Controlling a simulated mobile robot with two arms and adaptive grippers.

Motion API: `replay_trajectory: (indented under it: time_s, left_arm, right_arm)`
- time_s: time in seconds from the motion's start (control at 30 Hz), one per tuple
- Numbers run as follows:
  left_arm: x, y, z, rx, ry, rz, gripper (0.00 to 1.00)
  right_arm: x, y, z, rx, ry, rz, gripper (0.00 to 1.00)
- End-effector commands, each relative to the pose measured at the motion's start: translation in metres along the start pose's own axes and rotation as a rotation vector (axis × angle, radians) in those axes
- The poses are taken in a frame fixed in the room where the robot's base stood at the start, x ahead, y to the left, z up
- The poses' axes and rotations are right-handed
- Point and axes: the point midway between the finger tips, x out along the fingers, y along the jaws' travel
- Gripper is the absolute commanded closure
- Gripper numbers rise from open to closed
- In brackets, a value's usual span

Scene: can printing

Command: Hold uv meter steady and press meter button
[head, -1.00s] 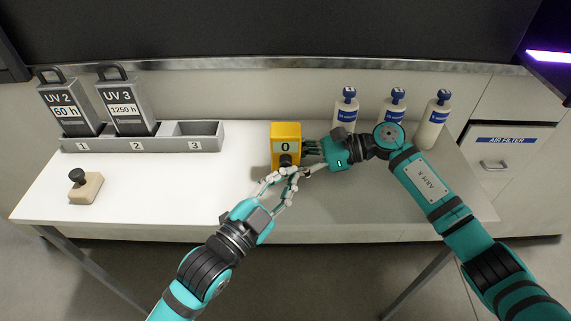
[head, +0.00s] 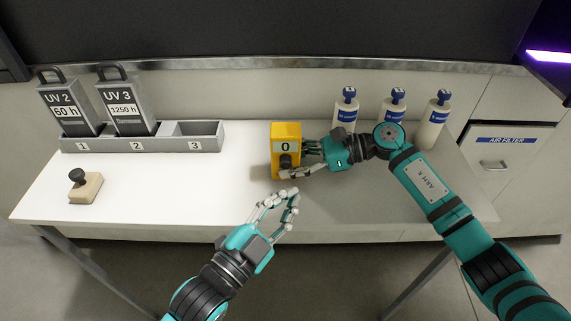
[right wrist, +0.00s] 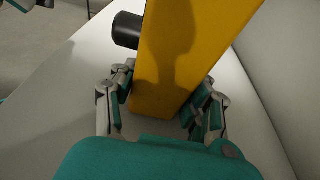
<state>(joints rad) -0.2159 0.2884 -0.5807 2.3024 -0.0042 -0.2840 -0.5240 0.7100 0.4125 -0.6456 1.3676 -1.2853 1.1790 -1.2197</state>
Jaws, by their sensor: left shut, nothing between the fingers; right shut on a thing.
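The yellow UV meter (head: 291,131) stands upright on the table, its display reading 0. Its dark round button (head: 286,161) sits low on the front face; it also shows in the right wrist view (right wrist: 127,30). My right gripper (head: 302,158) is shut on the meter from the right, with its fingers on both sides of the yellow body (right wrist: 172,75). My left gripper (head: 291,194) is shut and empty, in front of the meter and apart from the button.
A grey rack (head: 197,136) at the back left holds UV 2 (head: 68,107) and UV 3 (head: 127,106); slot 3 is empty. A stamp (head: 86,187) lies at the left. Several white bottles (head: 347,108) stand at the back right. The table's left middle (head: 190,185) is clear.

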Motion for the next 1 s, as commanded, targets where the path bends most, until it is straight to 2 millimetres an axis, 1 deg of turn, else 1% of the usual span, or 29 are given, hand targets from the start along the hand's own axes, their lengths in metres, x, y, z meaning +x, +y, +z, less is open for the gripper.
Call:
replay_trajectory:
  time_s: [0.43, 0.47, 0.6, 0.67, 0.9, 1.0]
  left_arm:
    - [0.0002, -0.0002, 0.0002, 0.000, 0.000, 0.000, 1.00]
    - [0.0002, -0.0003, 0.0001, 0.000, 0.000, 0.000, 1.00]
    - [0.0002, -0.0003, 0.0001, 0.000, 0.000, 0.000, 1.00]
    - [0.0002, -0.0003, 0.0001, 0.000, 0.000, 0.000, 1.00]
    - [0.0003, -0.0003, 0.0001, 0.000, 0.000, 0.000, 1.00]
    - [0.0002, -0.0003, 0.0001, 0.000, 0.000, 0.000, 1.00]
  right_arm:
    - [-0.0002, -0.0002, -0.0001, 0.000, 0.000, -0.001, 0.71]
    - [-0.0002, -0.0002, -0.0001, 0.000, 0.000, -0.001, 0.52]
    - [-0.0002, -0.0002, -0.0001, 0.000, 0.000, -0.001, 0.33]
    - [-0.0002, -0.0002, -0.0001, 0.000, 0.000, -0.001, 0.26]
    - [-0.0004, -0.0002, -0.0001, 0.000, 0.000, -0.001, 0.26]
    - [-0.0047, -0.0005, -0.0002, 0.000, 0.000, -0.002, 0.26]
